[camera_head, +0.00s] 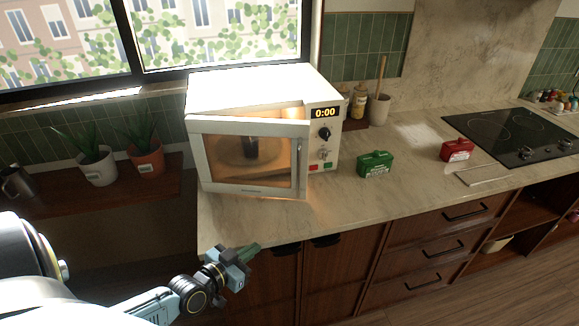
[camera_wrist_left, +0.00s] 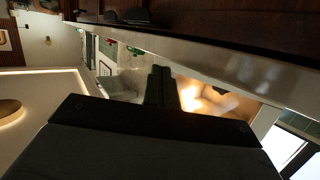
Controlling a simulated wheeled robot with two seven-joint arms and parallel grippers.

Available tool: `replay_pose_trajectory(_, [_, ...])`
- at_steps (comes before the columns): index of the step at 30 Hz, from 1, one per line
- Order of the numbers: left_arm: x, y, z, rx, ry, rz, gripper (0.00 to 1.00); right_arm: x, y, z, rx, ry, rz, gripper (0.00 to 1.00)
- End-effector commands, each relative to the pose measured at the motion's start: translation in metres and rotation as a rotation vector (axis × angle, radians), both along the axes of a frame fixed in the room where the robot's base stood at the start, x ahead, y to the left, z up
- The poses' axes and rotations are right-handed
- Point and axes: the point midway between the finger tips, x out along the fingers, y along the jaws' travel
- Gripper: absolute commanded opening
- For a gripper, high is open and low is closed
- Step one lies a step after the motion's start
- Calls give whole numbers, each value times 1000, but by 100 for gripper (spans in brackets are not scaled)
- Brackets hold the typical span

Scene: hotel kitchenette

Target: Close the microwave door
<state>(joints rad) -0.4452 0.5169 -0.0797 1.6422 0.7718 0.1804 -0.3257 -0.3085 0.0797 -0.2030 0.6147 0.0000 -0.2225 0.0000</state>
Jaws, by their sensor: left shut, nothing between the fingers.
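The white microwave (camera_head: 262,92) stands on the counter with its inside lit orange. Its door (camera_head: 250,187) is ajar, hinged on the left, with the free right edge swung out a little towards me. A dark cup-like thing shows behind the door glass on the turntable. My left gripper (camera_head: 252,250) is shut and empty, in front of the counter's front edge, below and apart from the door. In the left wrist view the shut fingers (camera_wrist_left: 161,85) point towards the counter and the orange glow. My right gripper is not in view.
A green box (camera_head: 375,164) stands right of the microwave, and a red box (camera_head: 456,150) lies near the black cooktop (camera_head: 512,135). Two potted plants (camera_head: 98,166) sit on the wooden shelf at left. The counter front (camera_head: 222,225) is clear.

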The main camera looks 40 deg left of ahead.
Motion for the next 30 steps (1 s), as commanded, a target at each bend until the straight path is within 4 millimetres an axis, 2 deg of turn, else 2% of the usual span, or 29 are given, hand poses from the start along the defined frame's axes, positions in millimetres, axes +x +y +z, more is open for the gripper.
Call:
replay_pose_trajectory(1, [8,1,43,-11,-72,-6,0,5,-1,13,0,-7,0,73])
replay_pose_trajectory(3, [15,2,81,-28,-149,-9,0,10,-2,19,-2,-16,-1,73])
replay_pose_trajectory(7, [21,1,119,-49,-229,-11,0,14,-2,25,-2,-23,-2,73])
replay_pose_trajectory(9, [25,0,126,-55,-245,-12,0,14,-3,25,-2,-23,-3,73])
replay_pose_trajectory(14, [42,-1,127,-54,-250,-10,0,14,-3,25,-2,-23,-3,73])
replay_pose_trajectory(30, [135,-8,126,-55,-248,-11,0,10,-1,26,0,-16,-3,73])
